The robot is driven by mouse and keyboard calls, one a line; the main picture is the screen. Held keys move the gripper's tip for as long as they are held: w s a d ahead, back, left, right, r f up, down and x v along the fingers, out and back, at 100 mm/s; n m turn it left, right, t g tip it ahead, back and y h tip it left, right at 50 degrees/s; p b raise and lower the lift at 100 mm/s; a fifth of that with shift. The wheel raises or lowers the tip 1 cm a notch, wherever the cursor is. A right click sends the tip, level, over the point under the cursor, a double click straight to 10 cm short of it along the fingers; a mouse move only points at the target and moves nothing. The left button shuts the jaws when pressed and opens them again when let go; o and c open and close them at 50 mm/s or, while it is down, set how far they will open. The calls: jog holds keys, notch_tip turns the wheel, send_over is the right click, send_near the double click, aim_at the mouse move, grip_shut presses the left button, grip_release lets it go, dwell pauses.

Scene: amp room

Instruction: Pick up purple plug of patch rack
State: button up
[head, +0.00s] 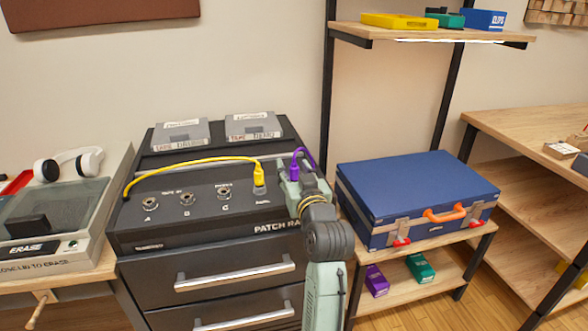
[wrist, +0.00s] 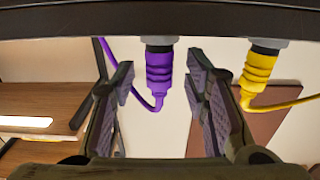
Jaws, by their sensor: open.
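The purple plug (wrist: 159,70) sits in a grey socket and hangs between the two open fingers of my gripper (wrist: 160,90) in the wrist view, apart from both. Its purple cable loops off to the left. In the head view the plug's top and cable (head: 301,155) show just behind my gripper (head: 298,185), which hides the lower part. The patch rack (head: 190,232) is a dark panel with sockets marked A, B and C. A yellow plug (head: 259,176) stands in the socket left of the purple one; it also shows in the wrist view (wrist: 258,70).
Two grey tape boxes (head: 180,134) lie on the ledge behind the panel. A blue case (head: 415,195) stands on a low shelf to the right, close to my arm. The eraser unit (head: 50,225) and white headphones (head: 68,165) are at the left. The yellow cable (head: 190,162) arches over the panel.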

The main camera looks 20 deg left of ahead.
jog(key=shift+w+a, duration=0.15)
jog(key=shift+w, duration=0.2)
jog(key=shift+c, duration=0.2)
grip_shut()
